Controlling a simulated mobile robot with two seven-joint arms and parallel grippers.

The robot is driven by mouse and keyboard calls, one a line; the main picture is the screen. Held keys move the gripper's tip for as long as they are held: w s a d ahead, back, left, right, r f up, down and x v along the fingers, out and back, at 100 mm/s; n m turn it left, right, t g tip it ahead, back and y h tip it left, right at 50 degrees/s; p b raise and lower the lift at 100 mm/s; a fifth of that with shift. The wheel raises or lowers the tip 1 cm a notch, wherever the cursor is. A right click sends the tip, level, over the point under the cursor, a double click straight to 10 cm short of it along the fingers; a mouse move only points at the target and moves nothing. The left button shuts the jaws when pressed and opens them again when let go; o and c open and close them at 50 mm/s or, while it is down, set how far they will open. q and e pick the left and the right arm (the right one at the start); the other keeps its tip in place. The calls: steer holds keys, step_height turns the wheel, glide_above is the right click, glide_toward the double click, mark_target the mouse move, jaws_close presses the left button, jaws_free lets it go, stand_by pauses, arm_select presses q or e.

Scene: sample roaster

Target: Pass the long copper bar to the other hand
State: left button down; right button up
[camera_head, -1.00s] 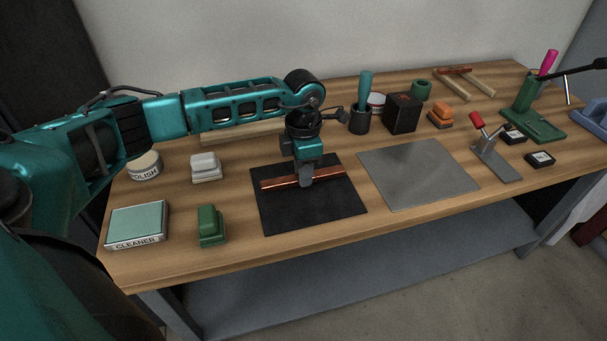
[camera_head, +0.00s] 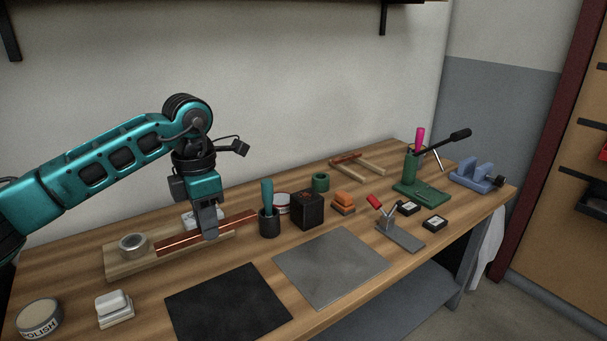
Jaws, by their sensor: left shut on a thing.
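The long copper bar (camera_head: 180,242) is held level in my left gripper (camera_head: 209,232), which points down and is shut around the bar near its middle. Both ends of the bar stick out past the fingers. In the picture the bar lies in front of a wooden board (camera_head: 125,265) at the back left; it appears raised, but its exact height is hard to tell. My right gripper is not in view.
A black mat (camera_head: 228,308) and a grey plate (camera_head: 332,265) lie bare in front. A cup with a teal handle (camera_head: 269,222), a black box (camera_head: 307,211), a lever clamp (camera_head: 400,235), a green press (camera_head: 420,192) and a blue vise (camera_head: 472,177) stand to the right.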

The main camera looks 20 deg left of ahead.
arm_select(q)
steer(key=s+d+r+m+p, duration=0.1)
steer(key=s+d+m+p, duration=0.2)
steer(key=m, duration=1.1)
steer(key=s+d+r+m+p, duration=0.1)
steer(key=s+d+m+p, duration=0.3)
steer(key=d+m, duration=0.4)
steer(key=m, duration=0.6)
steer(key=shift+r, duration=0.2)
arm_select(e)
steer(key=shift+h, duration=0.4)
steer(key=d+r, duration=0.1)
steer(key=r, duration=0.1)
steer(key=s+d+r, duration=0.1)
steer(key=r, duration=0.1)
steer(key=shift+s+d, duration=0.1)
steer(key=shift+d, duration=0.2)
